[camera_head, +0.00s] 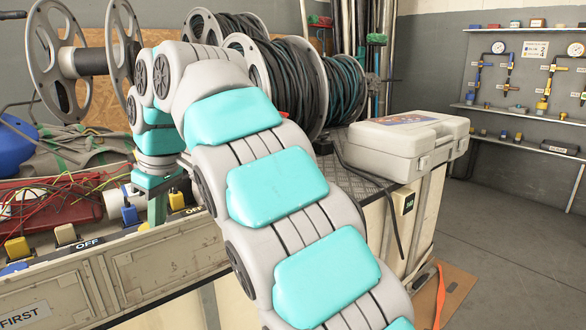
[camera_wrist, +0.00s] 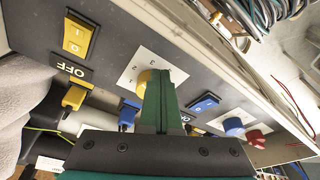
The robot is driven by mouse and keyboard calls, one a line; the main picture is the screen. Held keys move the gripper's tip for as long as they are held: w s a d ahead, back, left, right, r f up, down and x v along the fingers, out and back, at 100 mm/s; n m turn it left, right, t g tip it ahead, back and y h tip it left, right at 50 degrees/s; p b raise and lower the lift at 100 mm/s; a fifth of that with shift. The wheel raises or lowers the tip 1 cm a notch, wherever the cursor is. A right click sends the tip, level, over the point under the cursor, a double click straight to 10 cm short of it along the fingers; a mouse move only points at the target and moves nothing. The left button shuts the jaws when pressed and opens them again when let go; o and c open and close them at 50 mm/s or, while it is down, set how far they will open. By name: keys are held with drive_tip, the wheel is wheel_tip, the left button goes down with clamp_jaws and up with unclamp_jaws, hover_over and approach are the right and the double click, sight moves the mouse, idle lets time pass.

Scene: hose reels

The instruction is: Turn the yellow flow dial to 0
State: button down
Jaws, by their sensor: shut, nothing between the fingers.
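The yellow flow dial (camera_wrist: 144,80) is a round knob on a white marked plate (camera_wrist: 132,70) on the dark panel in the wrist view. My gripper (camera_wrist: 162,76) is shut, with its green fingers together and nothing between them. The fingertips lie over the dial's right side and hide part of it. I cannot tell whether they touch the dial. The plate's marks are too small and turned to read surely, and the dial's pointer is hidden. In the head view my gripper (camera_head: 157,210) points down at the panel on the bench.
A yellow rocker switch (camera_wrist: 80,36), an OFF label (camera_wrist: 71,68) and a yellow switch (camera_wrist: 75,97) sit left of the dial. A blue rocker (camera_wrist: 205,103), blue knob (camera_wrist: 233,125) and red knob (camera_wrist: 255,138) sit right. A grey case (camera_head: 400,145) and hose reels stand behind.

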drive_tip(key=shift+w+d, duration=0.3)
drive_tip(key=shift+w, duration=0.25)
drive_tip(key=shift+w+d+p, duration=0.1)
drive_tip(key=shift+w+p, duration=0.4)
drive_tip(key=shift+w, duration=0.1)
drive_tip(key=shift+d, duration=0.35)
drive_tip(key=p+v, duration=0.1)
drive_tip(key=v, duration=0.1)
drive_tip(key=a+p+v, duration=0.1)
drive_tip(key=p+v, duration=0.2)
drive_tip(key=shift+w+r, duration=0.2)
drive_tip(key=shift+r, duration=0.35)
